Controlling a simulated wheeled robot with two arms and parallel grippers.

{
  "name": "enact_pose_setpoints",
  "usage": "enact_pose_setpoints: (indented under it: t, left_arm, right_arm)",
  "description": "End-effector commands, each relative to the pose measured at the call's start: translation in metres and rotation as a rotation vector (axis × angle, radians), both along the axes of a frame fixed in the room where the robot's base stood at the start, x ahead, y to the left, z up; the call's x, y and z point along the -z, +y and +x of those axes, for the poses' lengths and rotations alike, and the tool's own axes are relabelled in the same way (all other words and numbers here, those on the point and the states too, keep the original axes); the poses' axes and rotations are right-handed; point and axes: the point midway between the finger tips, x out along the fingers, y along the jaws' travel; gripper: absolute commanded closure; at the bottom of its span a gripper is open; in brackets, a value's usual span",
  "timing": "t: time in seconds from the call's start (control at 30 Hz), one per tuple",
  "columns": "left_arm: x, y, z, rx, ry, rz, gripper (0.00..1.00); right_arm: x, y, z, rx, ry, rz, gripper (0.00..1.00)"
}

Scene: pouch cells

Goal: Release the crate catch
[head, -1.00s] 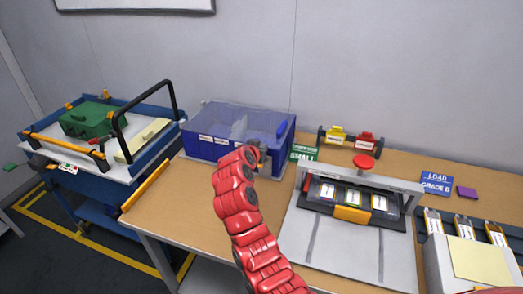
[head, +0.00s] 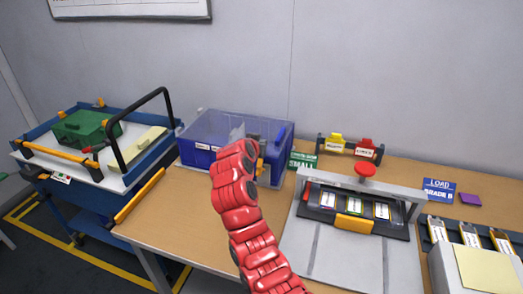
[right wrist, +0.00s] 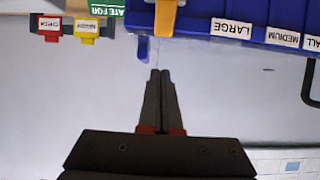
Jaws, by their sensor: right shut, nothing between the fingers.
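The blue crate (head: 268,172) stands at the back left of the bench under a clear lid. Its orange catch (head: 261,166) shows just right of my red right arm, which covers part of the crate front. In the right wrist view the crate (right wrist: 195,18) appears upside down along the top edge, with the orange catch (right wrist: 166,16) hanging into view. My right gripper (right wrist: 160,74) is shut and empty, its tips apart from the catch in that picture. In the head view the gripper is mostly hidden behind the arm. My left gripper is not in view.
A blue cart (head: 150,167) with a black handle and green case (head: 85,128) stands left. A press fixture (head: 365,247) with a red knob is right of the crate. A green sign (head: 302,160) and a yellow-and-red tag rack (head: 350,151) stand nearby.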

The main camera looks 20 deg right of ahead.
Motion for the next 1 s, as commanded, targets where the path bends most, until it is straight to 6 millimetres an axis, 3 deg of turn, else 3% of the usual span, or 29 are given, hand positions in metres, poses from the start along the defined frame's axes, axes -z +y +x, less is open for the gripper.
enact_pose_setpoints:
  t: [0.2,0.4,1.0]
  left_arm:
    - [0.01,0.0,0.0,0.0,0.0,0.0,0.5]
    - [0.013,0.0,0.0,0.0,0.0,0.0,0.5]
    - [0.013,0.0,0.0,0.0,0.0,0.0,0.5]
  right_arm:
    - [-0.021,0.023,-0.032,-0.002,-0.009,0.001,1.0]
    - [-0.033,0.035,-0.052,0.0,-0.004,-0.001,1.0]
    - [-0.036,0.038,-0.058,0.002,-0.001,-0.001,1.0]
